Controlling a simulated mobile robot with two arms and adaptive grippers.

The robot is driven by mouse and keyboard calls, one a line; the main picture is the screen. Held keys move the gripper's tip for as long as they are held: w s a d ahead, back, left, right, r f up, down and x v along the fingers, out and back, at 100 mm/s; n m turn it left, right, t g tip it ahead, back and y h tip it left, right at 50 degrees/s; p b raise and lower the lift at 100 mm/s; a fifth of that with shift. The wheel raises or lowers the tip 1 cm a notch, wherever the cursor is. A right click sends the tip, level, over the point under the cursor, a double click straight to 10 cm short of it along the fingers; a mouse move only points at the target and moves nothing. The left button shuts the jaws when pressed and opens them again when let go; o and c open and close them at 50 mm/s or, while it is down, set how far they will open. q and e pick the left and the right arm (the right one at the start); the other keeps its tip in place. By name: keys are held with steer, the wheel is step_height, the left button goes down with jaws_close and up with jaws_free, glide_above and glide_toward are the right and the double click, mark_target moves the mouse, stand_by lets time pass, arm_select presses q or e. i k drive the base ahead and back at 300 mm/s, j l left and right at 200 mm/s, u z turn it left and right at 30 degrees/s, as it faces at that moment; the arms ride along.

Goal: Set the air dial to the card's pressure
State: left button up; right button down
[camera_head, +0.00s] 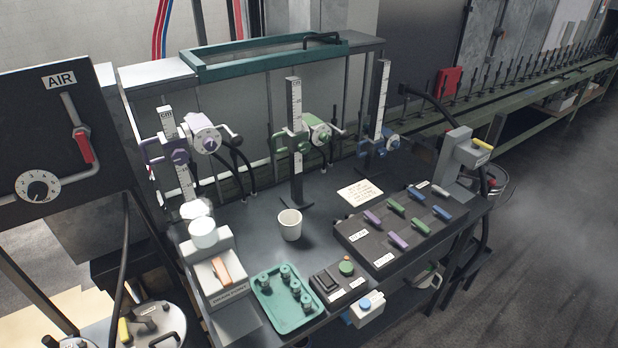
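The air dial (37,186) is a round white face with a dark knob in its middle, on a dark panel (22,120) at the far left. Some numerals show around its rim, but I cannot tell its exact setting. An AIR label (60,81) sits above it. A red lever (82,148) is on the grey pipe to the dial's right. The card (360,192) is a cream sheet lying on the dark bench, right of the white cup; its writing is too small to read. Neither of my grippers is in view.
The bench holds a white cup (290,225), a green tray (262,292) with several small fittings, a switch box (345,250) with coloured toggles, and upright scale posts (294,110). Lidded pots (160,325) stand at lower left. Open floor lies at right.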

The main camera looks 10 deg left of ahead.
mark_target(37, 191)
steer(key=i+u, duration=0.2)
steer(key=u, duration=0.75)
